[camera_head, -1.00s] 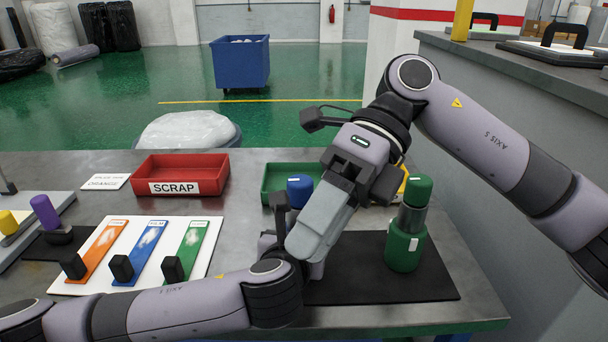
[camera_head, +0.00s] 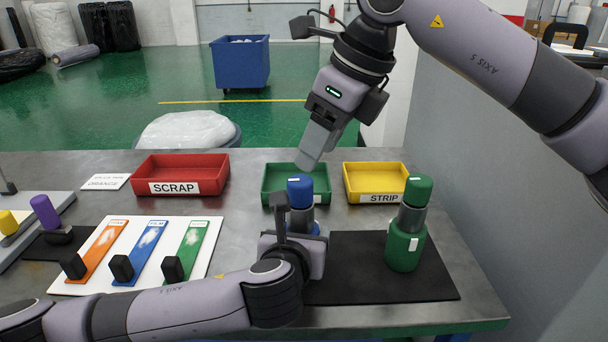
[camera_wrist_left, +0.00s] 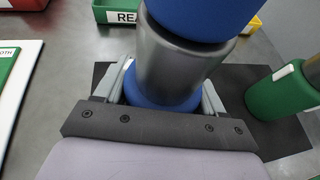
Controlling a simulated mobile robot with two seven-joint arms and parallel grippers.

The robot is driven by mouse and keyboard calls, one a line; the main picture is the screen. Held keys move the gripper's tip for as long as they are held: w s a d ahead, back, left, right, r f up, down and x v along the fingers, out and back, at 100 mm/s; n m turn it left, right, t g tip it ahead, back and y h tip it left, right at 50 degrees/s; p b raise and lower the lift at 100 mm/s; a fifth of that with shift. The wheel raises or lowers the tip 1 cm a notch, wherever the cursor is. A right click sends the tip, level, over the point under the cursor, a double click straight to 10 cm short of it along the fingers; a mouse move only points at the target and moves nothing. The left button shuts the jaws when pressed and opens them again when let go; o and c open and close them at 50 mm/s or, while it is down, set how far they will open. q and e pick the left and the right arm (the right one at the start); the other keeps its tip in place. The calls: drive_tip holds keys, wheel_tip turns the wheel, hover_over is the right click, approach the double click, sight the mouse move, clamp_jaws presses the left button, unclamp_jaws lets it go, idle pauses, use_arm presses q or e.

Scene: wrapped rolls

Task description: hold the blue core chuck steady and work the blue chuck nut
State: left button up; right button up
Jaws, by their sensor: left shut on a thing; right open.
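The blue chuck nut (camera_head: 300,188) sits on top of a grey metal barrel. The blue core chuck (camera_head: 316,229) below it stands upright at the left edge of the black mat, mostly hidden by my left gripper (camera_head: 296,240). In the left wrist view, the left gripper's fingers (camera_wrist_left: 163,97) are closed on both sides of the blue core chuck's base (camera_wrist_left: 150,98), with the blue nut (camera_wrist_left: 205,14) above. My right gripper (camera_head: 308,163) is open and empty, raised above and apart from the nut, in front of the green tray.
A similar green chuck (camera_head: 404,247) stands on the right of the black mat (camera_head: 360,285). Behind are a red SCRAP tray (camera_head: 180,188), a green tray (camera_head: 272,197) and a yellow STRIP tray (camera_head: 372,197). A white board (camera_head: 75,284) with coloured strips lies left.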

sight(302, 180)
drive_tip(key=x, duration=0.6)
drive_tip(key=shift+a+f, duration=0.2)
drive_tip(key=shift+f, duration=0.05)
drive_tip(key=c, duration=0.8)
